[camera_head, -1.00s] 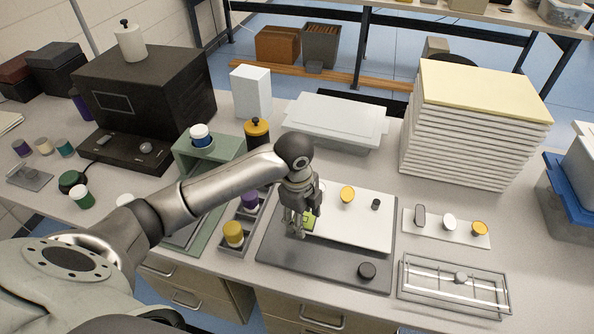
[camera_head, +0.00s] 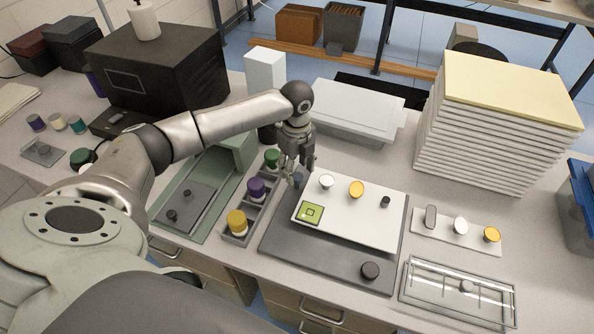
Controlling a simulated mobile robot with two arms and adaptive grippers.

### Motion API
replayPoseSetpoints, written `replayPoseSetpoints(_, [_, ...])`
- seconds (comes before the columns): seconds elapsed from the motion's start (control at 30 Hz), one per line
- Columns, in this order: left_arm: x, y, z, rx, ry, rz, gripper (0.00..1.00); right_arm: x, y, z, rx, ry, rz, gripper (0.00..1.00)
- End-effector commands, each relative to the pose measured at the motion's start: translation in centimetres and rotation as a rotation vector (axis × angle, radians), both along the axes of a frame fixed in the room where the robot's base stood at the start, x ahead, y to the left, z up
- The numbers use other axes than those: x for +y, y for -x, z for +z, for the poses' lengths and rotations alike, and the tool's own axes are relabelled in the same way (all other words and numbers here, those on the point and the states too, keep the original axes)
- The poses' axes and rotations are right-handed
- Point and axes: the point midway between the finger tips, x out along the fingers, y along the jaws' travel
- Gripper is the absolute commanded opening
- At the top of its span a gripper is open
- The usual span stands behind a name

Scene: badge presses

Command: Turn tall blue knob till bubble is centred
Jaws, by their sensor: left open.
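A white plate (camera_head: 360,225) lies on a dark grey base (camera_head: 285,238). A yellow-green square level (camera_head: 311,212) sits at the plate's left front corner, and its bubble is too small to read. A small blue-grey knob (camera_head: 298,179) shows at the plate's back left corner, partly hidden by my left gripper. My left gripper (camera_head: 291,177) is open and points down right at this knob. I cannot tell whether the fingers are around it or beside it. My right gripper is not in view.
A white knob (camera_head: 326,181), a yellow knob (camera_head: 356,188) and a small dark knob (camera_head: 385,202) stand on the plate. A black knob (camera_head: 370,270) stands at the base's front. A tray (camera_head: 233,239) of coloured knobs is to the left. A white stack (camera_head: 490,130) rises behind right.

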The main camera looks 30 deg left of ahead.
Motion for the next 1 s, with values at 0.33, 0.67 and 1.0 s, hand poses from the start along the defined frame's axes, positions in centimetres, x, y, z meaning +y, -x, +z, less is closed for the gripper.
replayPoseSetpoints(0.33, [0.0,0.0,-2.4,0.0,0.0,0.001,0.51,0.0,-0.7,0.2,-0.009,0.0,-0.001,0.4])
replayPoseSetpoints(0.67, [0.0,0.0,-2.4,-0.001,0.0,0.001,0.33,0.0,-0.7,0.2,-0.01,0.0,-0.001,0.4])
replayPoseSetpoints(1.0, [0.0,0.0,-2.3,0.0,0.0,0.004,0.04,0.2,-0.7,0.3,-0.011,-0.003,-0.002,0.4])
